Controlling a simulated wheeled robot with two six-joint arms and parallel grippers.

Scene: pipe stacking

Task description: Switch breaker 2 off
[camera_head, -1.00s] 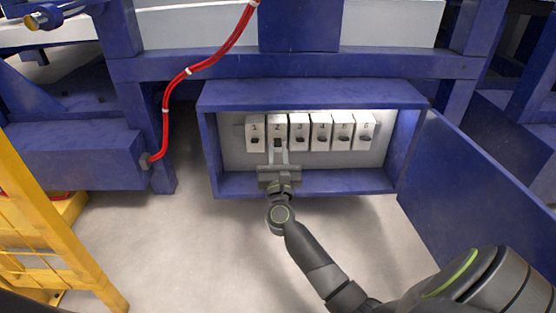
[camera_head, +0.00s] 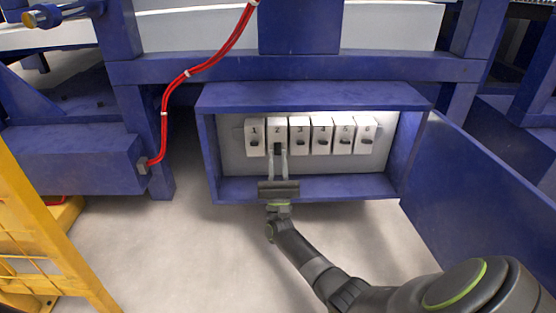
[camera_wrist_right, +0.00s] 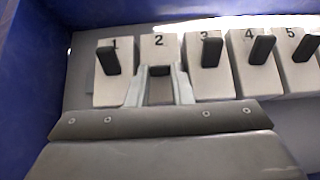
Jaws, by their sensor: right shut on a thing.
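Breaker 2 (camera_head: 277,128) is a white block with a dark lever (camera_head: 278,149), second from the left in a row of numbered breakers. My right gripper (camera_head: 278,155) has its two pale fingers on either side of this lever and is shut on it. In the right wrist view, the fingers (camera_wrist_right: 159,84) stand left and right of breaker 2's lever (camera_wrist_right: 160,88), just below the number 2. That lever sits lower there than the upright-looking levers of breakers 1, 3, 4 and 5. My left gripper is not in view.
The breakers sit in an open blue box (camera_head: 310,92) with its door (camera_head: 480,185) swung out to the right. Breaker 1 (camera_head: 254,128) and breaker 3 (camera_head: 299,128) stand close on both sides. A red cable (camera_head: 200,66) hangs left. Yellow railing (camera_head: 45,235) stands at lower left.

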